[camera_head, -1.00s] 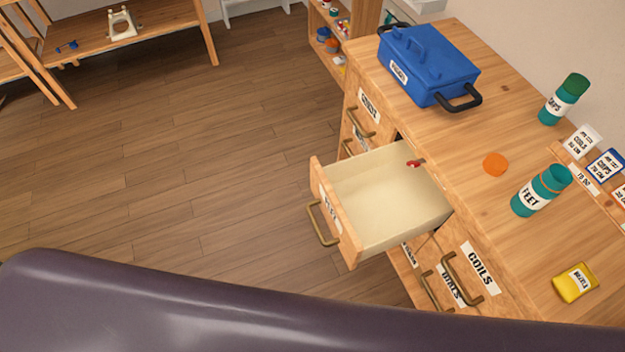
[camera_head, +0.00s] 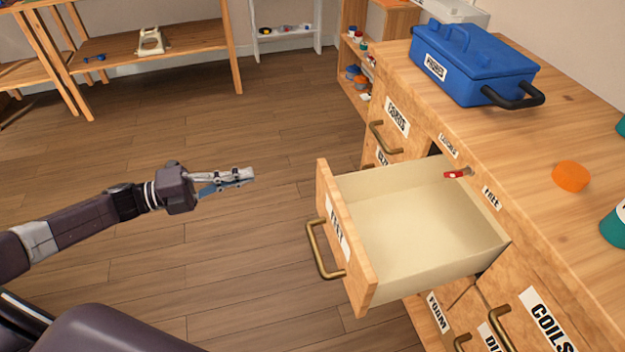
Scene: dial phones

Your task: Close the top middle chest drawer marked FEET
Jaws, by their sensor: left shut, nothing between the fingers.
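The FEET drawer (camera_head: 345,250) of the wooden chest is pulled well out, with its brass handle (camera_head: 322,252) on the front. A small red piece (camera_head: 455,174) shows at the back of the drawer opening, by the chest face. My left gripper (camera_head: 252,175) is shut and empty, in the air left of the drawer front and apart from it. My right gripper is not in view.
A blue toolbox (camera_head: 470,62) and an orange disc (camera_head: 571,176) sit on the chest top (camera_head: 520,140). Other chest drawers, such as COILS (camera_head: 545,318), look shut. Wooden shelves (camera_head: 150,50) stand at the far left. Open floor (camera_head: 200,250) lies left of the drawer.

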